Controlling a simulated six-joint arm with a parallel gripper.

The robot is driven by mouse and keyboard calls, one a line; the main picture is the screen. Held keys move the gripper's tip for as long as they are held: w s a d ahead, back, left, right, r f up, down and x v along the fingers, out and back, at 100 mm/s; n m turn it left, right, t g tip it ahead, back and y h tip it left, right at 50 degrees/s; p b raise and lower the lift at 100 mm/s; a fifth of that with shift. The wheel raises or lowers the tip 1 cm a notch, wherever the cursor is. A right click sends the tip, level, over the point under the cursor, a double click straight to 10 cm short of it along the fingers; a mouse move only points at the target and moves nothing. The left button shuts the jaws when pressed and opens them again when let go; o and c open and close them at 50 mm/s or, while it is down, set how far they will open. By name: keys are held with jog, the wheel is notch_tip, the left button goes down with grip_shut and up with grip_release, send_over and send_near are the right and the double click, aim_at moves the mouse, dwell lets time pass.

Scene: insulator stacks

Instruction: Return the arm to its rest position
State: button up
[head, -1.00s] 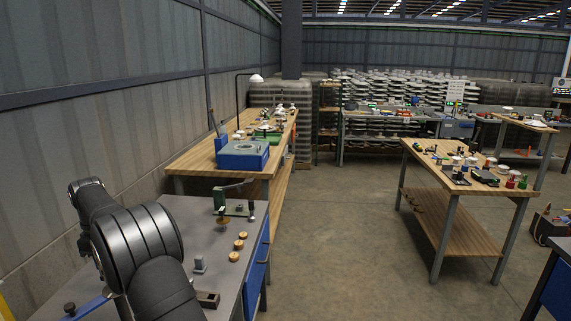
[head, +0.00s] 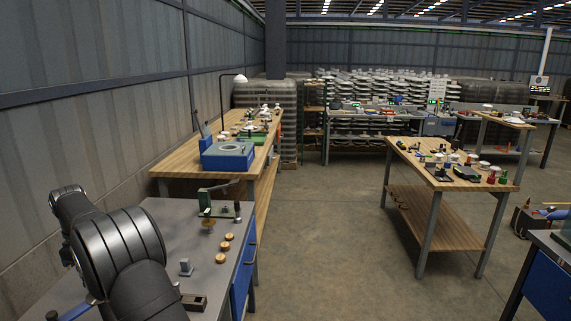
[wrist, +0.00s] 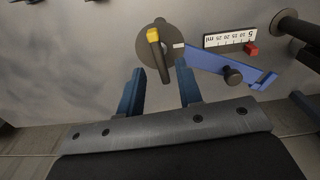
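My gripper (wrist: 160,92) shows in the wrist view with its two blue fingers spread apart and nothing between them. Beyond the fingertips is a grey metal surface (wrist: 70,60) with a round dark disc (wrist: 148,42) carrying a yellow-tipped lever (wrist: 155,45). In the head view my dark arm is at the lower left over the grey workbench (head: 165,222). The gripper itself is not visible in the head view.
A blue bracket with a black knob (wrist: 232,76) and a white scale (wrist: 230,37) lie right of the disc. Brass discs (head: 224,247) and a green fixture (head: 207,202) stand on the grey bench. Wooden benches (head: 175,165) stand beyond; the floor (head: 330,240) between them is clear.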

notch_tip(320, 180, up, 15)
notch_tip(320, 180, down, 17)
jog(key=shift+f, duration=0.4)
jog(key=m, duration=0.5)
jog(key=shift+r+m, duration=0.1)
jog(key=shift+m, duration=2.5)
